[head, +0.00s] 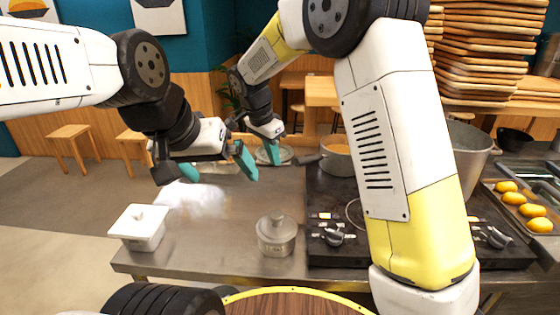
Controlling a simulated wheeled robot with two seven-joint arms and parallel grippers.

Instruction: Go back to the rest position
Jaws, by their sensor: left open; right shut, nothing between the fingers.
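My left gripper (217,168) is open above the steel counter (222,255), with its two teal fingers spread apart and nothing between them. My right gripper (272,154) is shut and empty, further back, just right of the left gripper's right finger. Its fingertips are in front of a round plate or dish (287,156), and I cannot tell if they touch it. My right arm crosses the right half of the head view and hides part of the stove. My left arm comes in from the upper left.
A pan with orange contents (338,163) is on the black stove (325,200). A big pot (468,150) and a tray of yellow food (510,211) are right. Stacked boards (480,50) stand behind.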

